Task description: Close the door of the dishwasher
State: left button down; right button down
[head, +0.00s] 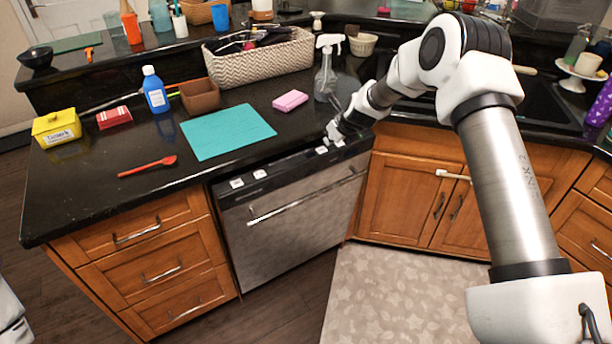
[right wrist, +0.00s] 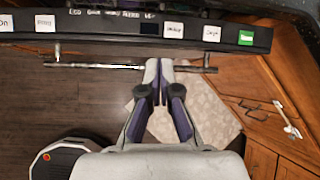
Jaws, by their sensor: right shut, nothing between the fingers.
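The dishwasher (head: 290,225) has a steel front and a black control strip (head: 285,170) with white buttons along its top. Its door stands upright, or nearly so, under the counter edge; I cannot tell whether a small gap remains. A long bar handle (head: 305,198) crosses the front and also shows in the right wrist view (right wrist: 100,66). My right gripper (head: 332,134) is at the right end of the control strip. In the right wrist view its fingers (right wrist: 160,72) are shut and empty, overlapping the handle near its right end; contact is unclear. My left gripper is not in view.
The black counter (head: 90,195) holds a teal mat (head: 228,131), a pink sponge (head: 290,101), a spray bottle (head: 328,70), a blue bottle (head: 155,90) and a woven basket (head: 262,60). Wooden drawers (head: 145,262) and cabinets (head: 410,195) flank the dishwasher. A rug (head: 400,295) lies in front.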

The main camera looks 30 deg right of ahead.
jog(key=s+a+f+n+t+y+b, duration=0.1)
jog(key=s+a+f+n+t+b, duration=0.2)
jog(key=s+a+f+n+b, duration=0.65)
jog(key=s+a+f+n+t+b, duration=0.3)
jog(key=s+a+f+n+b, duration=0.35)
jog(key=f+b, duration=0.65)
jog(key=w+a+f+b, duration=0.1)
jog(key=w+a+b, duration=0.1)
jog(key=w, duration=1.2)
jog(key=shift+f+n+b, duration=0.15)
jog(key=shift+n+b, duration=0.2)
jog(key=shift+n, duration=0.05)
